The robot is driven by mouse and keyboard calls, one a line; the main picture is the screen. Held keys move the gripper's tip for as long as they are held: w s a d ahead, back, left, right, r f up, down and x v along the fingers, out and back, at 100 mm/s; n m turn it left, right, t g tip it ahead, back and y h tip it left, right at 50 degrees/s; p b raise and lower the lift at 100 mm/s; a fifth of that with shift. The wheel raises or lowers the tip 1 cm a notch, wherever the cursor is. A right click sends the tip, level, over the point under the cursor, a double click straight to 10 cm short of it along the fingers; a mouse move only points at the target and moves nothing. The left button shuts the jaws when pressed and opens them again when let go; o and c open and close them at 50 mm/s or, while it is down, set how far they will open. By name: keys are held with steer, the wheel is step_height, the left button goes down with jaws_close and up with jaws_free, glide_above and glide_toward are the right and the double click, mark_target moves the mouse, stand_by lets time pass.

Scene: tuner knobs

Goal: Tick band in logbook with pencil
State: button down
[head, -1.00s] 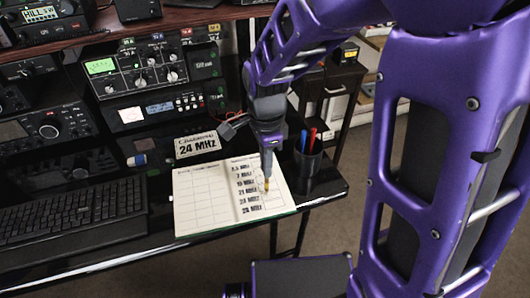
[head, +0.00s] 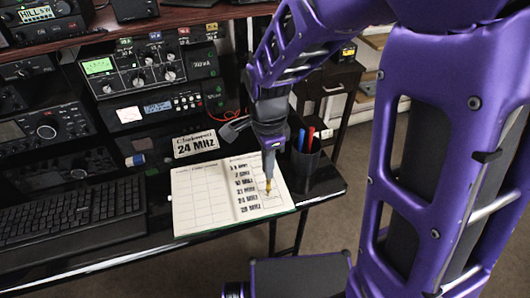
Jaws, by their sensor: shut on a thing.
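The open logbook (head: 204,207) lies on the black desk. Its right page (head: 240,209) lists several bands in MHz with a column beside them; the left page has an empty grid. A card reading 24 MHz (head: 196,145) stands behind the logbook. My gripper (head: 268,172) points down over the right page and is shut on the pencil (head: 268,187), whose yellowish end shows below the fingers. The pencil is at the column right of the band names, around the 21 to 24 MHz rows. I cannot tell whether its tip touches the paper, and no tick mark can be made out.
A dark pen cup (head: 306,158) with blue and red pens stands close to the right of my gripper. A keyboard (head: 70,212) lies to the left. Radio sets (head: 150,70) fill the back shelves. The desk's front edge (head: 120,255) is clear.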

steer(key=shift+s+d, duration=0.1)
steer(key=shift+w+d+p, duration=0.55)
steer(key=shift+w+d, duration=0.25)
steer(key=shift+w, duration=0.1)
stand_by(0.8)
step_height(320, 180, up, 6)
steer(key=p, duration=0.5)
stand_by(0.4)
